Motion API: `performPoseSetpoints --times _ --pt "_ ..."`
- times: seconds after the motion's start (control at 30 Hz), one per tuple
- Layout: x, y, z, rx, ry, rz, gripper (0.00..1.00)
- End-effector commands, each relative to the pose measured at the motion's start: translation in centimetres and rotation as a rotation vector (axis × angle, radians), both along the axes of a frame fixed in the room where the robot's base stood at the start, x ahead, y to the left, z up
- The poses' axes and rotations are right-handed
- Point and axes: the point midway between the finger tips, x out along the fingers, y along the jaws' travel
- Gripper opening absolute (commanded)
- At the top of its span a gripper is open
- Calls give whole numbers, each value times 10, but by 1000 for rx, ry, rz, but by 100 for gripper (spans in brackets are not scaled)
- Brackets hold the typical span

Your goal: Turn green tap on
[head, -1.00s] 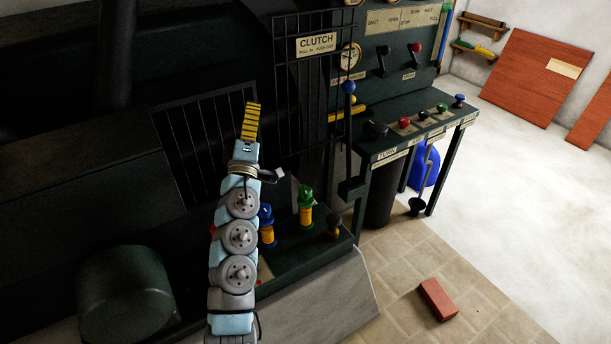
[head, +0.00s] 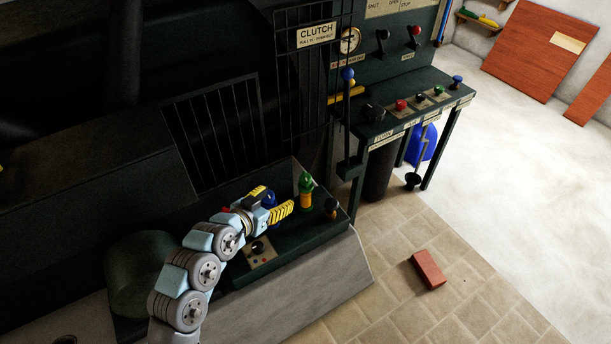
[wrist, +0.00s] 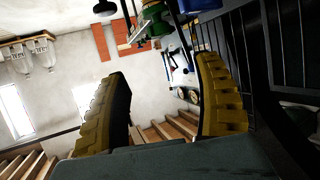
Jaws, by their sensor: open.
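The blue tap (head: 270,197) is partly hidden behind my gripper.
A dark knob (head: 331,208) stands right of the green tap. A black barred guard (head: 215,130) rises behind the bench. The clutch lever (head: 348,120) and a control table (head: 420,105) are further right. A red brick (head: 428,270) lies on the open floor.

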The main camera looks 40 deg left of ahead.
Motion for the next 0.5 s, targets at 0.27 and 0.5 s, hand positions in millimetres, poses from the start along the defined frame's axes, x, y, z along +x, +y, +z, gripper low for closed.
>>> performPoseSetpoints --times 0.27,0.5 --pt "32 5 -11 -1 -4 -1 67" --pt "60 10 -23 -2 -3 0 67"
